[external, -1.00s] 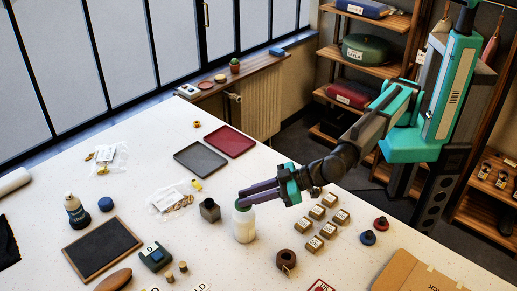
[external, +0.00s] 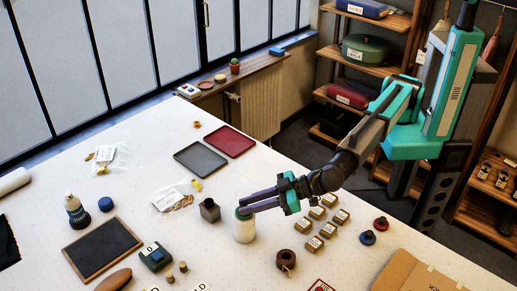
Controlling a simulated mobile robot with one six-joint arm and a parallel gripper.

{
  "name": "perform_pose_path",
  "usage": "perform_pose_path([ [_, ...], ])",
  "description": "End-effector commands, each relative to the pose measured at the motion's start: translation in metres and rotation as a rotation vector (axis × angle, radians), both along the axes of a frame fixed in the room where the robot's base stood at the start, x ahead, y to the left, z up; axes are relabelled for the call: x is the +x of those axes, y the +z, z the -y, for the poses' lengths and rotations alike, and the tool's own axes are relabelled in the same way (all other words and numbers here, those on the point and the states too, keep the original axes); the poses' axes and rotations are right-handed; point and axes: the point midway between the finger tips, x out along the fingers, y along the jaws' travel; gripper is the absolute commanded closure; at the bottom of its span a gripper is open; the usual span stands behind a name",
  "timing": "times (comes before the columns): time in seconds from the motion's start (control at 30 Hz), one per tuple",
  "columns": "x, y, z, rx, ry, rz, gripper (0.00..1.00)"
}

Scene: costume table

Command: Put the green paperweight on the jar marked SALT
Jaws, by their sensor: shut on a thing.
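My gripper (external: 240,208) is at the top of a white jar (external: 244,231), its purple fingers reaching in from the right. Its fingers are shut on a small green piece, which I take to be the green paperweight (external: 243,213). The paperweight is at the jar's mouth, partly hidden by the fingers. I cannot tell whether it touches the jar. The jar stands upright on the pale table. No marking is readable on the side of the jar that shows.
Several small labelled blocks (external: 327,230) lie under the arm. A dark board (external: 103,250) lies at the left.

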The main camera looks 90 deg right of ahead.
Motion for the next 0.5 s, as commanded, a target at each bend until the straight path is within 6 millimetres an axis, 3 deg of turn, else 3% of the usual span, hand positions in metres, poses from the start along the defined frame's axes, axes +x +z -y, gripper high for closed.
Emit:
perform_pose_path([
  [0.2, 0.0001, -0.0026, -0.0001, 0.000, 0.000, 0.001, 1.00],
  [0.23, 0.0000, -0.0023, 0.0000, 0.000, 0.000, 0.000, 0.75],
  [0.3, 0.0000, -0.0021, 0.0000, 0.000, 0.000, 0.000, 0.63],
  [0.5, 0.0001, -0.0020, 0.0000, 0.000, 0.000, 0.000, 0.61],
])
